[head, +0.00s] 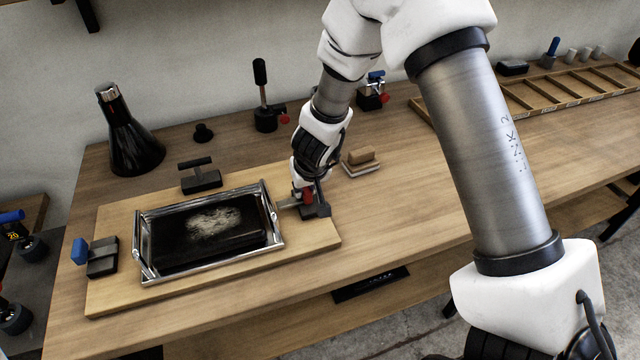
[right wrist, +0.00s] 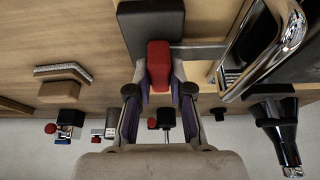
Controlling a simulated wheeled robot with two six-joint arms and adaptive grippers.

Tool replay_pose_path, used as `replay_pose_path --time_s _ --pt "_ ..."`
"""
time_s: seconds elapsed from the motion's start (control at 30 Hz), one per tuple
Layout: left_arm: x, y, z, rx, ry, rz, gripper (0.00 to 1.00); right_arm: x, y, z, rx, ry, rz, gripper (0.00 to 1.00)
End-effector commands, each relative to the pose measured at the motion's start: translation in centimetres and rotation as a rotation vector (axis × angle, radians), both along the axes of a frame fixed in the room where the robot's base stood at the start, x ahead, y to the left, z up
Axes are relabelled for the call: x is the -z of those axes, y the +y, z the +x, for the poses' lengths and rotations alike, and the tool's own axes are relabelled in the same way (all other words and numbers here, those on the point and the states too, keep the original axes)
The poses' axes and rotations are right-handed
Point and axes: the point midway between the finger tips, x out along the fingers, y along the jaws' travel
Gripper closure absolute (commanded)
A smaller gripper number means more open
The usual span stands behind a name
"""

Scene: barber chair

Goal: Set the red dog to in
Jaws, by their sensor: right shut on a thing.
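The red dog (head: 308,196) is a red grip on a dark block at the right end of the wooden board. A flat grey metal bar (head: 289,203) runs from it toward the chrome frame (head: 207,278); whether they touch is unclear. My right gripper (head: 309,187) comes down on the dog from above. In the right wrist view, the red grip (right wrist: 159,65) sits between the two fingers of my right gripper (right wrist: 160,92), which is shut on it. The fingers partly hide it in the head view. My left gripper is not in view.
A dark pad (head: 185,240) lies inside the frame. A blue-handled block (head: 101,257) and a black-handled block (head: 200,178) stand beside it. A dryer-shaped black thing (head: 128,135) and a lever (head: 264,105) stand behind. A brush (head: 361,162) lies right of my gripper. The table's right front is clear.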

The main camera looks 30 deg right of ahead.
Motion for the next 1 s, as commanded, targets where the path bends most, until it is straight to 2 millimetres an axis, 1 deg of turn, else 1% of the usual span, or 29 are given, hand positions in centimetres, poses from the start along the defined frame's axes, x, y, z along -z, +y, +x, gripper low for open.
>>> replay_pose_path --time_s 0.03,0.1,0.33,0.37,0.4,0.43,0.77,0.87,1.0 --pt "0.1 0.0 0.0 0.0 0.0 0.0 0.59 0.0 0.5 0.3 -0.005 -0.004 -0.005 1.0" --pt "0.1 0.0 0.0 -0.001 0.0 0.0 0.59 0.0 0.9 0.3 -0.002 -0.004 -0.002 1.0" --pt "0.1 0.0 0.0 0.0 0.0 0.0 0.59 0.0 0.9 0.3 0.0 -0.003 0.0 1.0" --pt "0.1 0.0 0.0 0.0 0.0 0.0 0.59 0.0 0.9 0.3 0.0 -0.003 0.0 0.77" --pt "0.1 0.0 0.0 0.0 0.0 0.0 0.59 0.0 0.9 0.3 -0.001 -0.003 0.0 0.62" --pt "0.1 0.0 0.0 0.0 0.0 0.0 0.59 0.0 0.9 0.3 0.0 -0.002 0.0 0.54" --pt "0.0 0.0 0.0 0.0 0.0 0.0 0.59 -0.1 0.9 0.2 0.001 -0.001 0.0 0.54" --pt "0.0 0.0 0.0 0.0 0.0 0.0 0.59 -0.8 0.9 0.0 0.001 -0.003 -0.001 0.54" --pt "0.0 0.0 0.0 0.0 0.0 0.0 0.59 -2.6 1.2 -0.7 0.001 -0.004 -0.001 0.54"
